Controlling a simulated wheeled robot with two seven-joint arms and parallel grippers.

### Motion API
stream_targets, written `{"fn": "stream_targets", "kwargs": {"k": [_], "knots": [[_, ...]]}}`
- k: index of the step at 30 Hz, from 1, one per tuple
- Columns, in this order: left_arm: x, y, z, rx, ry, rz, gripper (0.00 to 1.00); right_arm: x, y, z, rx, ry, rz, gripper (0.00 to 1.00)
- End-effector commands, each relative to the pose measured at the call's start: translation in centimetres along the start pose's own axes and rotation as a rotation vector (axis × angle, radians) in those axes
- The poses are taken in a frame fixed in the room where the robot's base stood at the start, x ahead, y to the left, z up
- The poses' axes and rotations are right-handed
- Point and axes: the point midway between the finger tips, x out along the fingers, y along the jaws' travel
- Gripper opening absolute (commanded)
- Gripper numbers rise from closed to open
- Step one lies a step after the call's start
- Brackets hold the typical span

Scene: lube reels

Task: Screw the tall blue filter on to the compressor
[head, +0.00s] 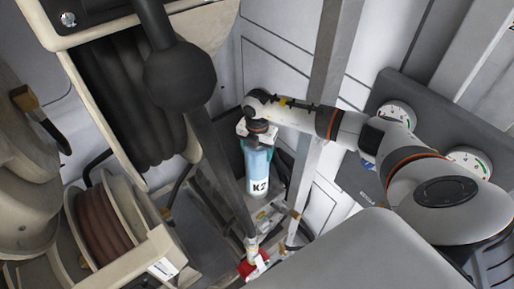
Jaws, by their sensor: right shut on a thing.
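The tall blue filter (258,168) is a light-blue cylinder with a white band marked "K2". It hangs roughly upright near the middle of the head view. My right gripper (257,136) is at its top end, shut on it, with the arm reaching in from the right. The fingers are small and partly hidden by the wrist. I cannot make out the compressor for certain; dark and grey machinery shows behind and below the filter. Whether the filter's lower end touches anything is unclear. My left gripper is not in view.
A hose reel with dark hose (125,100) and a black ball (180,76) fill the upper left. A smaller reel with brown hose (103,222) stands lower left. A grey post (329,65) rises close behind my right arm. Gauges (397,114) sit on a dark panel at right.

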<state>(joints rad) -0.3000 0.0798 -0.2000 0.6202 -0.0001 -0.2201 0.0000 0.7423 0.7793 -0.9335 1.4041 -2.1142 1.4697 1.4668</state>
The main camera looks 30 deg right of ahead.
Motion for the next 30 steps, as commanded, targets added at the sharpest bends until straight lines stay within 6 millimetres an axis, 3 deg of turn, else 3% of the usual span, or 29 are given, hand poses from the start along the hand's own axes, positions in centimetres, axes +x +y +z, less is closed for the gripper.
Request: {"fn": "stream_targets", "kwargs": {"k": [9,14,15,19,30], "knots": [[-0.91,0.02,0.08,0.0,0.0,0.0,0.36,-0.1,-0.04,-0.03,0.192,0.001,-0.001,0.34],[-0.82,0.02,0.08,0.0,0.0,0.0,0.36,-0.02,-0.03,-0.05,0.195,0.001,-0.001,0.34],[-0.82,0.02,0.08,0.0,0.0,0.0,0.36,-0.03,-0.03,-0.05,0.195,0.002,-0.001,0.74],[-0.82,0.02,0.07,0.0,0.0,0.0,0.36,-0.02,-0.03,-0.04,0.194,0.001,-0.001,0.95],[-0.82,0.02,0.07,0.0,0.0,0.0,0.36,-0.01,-0.01,-0.01,0.192,0.0,0.0,1.0]]}}
